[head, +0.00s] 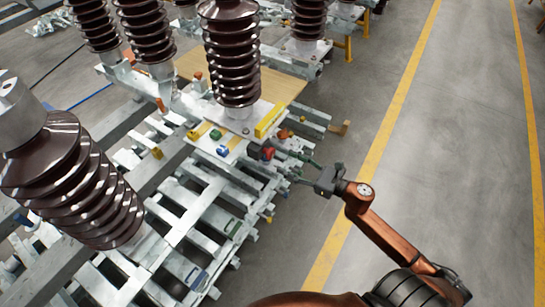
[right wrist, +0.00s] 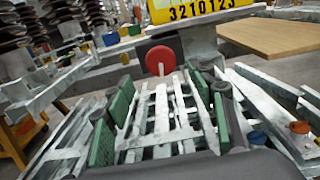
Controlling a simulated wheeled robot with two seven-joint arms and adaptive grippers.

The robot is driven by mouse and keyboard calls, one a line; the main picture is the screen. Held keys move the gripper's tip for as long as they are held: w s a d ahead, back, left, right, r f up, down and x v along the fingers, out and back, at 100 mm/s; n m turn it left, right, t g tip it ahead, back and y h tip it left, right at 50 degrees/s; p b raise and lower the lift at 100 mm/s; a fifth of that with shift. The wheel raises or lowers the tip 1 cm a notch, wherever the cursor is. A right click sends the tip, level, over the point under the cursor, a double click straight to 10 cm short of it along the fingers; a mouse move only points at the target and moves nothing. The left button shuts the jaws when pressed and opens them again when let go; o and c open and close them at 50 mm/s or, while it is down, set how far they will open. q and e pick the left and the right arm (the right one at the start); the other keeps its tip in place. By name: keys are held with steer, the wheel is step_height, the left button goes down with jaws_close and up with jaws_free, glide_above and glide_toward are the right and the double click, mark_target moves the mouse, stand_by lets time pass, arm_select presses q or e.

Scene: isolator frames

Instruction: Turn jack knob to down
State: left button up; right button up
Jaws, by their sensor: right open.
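The red round knob (head: 267,153) sits at the right edge of the metal frame, just below a yellow strip. In the right wrist view the red knob (right wrist: 160,60) shows as a red disc straight ahead, under the yellow number plate (right wrist: 203,9). I take it to be the jack knob; its setting is not readable. My right gripper (head: 298,168) is open and empty, just right of the knob and apart from it. Its two fingers with green pads (right wrist: 165,92) stand either side of the knob in the right wrist view. My left gripper is not in view.
Large brown ribbed insulators (head: 232,50) stand on the metal frames. Small blue (head: 222,151) and green (head: 215,134) parts sit on a pale plate left of the knob. Slatted metal bars (head: 205,215) lie below. Open floor with a yellow line (head: 385,110) is at right.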

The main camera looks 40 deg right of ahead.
mark_target(273, 155)
steer(key=b+x, duration=0.1)
steer(key=x, duration=0.5)
steer(key=shift+w, duration=0.25)
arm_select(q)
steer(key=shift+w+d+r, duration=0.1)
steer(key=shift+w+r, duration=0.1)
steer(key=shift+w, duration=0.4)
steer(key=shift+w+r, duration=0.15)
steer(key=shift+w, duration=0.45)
arm_select(e)
steer(key=shift+c, duration=0.7)
steer(key=c, duration=1)
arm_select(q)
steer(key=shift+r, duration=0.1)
